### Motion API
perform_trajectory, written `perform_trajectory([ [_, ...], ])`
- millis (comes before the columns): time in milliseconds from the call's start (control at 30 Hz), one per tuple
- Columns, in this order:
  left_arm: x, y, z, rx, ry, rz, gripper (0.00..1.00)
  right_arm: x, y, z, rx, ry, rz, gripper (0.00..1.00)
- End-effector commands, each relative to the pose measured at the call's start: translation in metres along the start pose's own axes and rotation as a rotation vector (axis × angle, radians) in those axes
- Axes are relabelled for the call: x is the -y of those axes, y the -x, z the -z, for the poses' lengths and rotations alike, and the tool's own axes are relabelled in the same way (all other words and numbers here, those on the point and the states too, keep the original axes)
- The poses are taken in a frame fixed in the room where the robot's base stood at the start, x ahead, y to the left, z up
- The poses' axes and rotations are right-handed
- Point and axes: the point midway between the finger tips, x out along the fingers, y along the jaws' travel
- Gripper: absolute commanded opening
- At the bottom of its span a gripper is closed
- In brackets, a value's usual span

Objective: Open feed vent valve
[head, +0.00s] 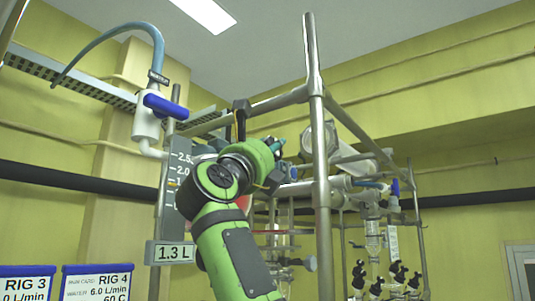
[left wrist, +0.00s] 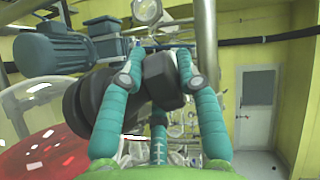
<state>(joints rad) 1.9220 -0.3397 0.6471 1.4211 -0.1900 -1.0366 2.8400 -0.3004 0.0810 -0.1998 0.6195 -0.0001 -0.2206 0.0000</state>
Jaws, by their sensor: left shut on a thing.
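My left gripper (head: 279,149) is at the end of the green arm, high in the pipe frame; the wrist hides most of it in the head view. My right gripper is not in view.
A steel post (head: 319,150) stands just right of my arm. A white valve with a blue handle (head: 165,106) hangs at upper left. A blue-grey motor (left wrist: 52,58) and a glass vessel with red contents (left wrist: 60,155) are left of the fingers.

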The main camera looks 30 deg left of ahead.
Motion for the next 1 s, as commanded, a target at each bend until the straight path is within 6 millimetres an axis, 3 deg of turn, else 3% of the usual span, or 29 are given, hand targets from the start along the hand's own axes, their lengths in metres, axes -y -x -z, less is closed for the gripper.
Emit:
perform_trajectory([
  [533,0.0018,0.0008,-0.0085,0.052,0.002,0.0,0.0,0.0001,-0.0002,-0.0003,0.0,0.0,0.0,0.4],
  [567,0.0019,0.0008,-0.0086,0.052,0.002,0.0,0.41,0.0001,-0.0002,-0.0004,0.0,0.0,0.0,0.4],
  [600,0.0019,0.0008,-0.0087,0.052,0.001,0.0,0.57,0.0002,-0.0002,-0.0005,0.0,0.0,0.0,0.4],
  [1000,-0.0001,0.0026,-0.004,0.043,0.001,-0.003,0.57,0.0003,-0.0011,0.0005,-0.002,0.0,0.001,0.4],
])
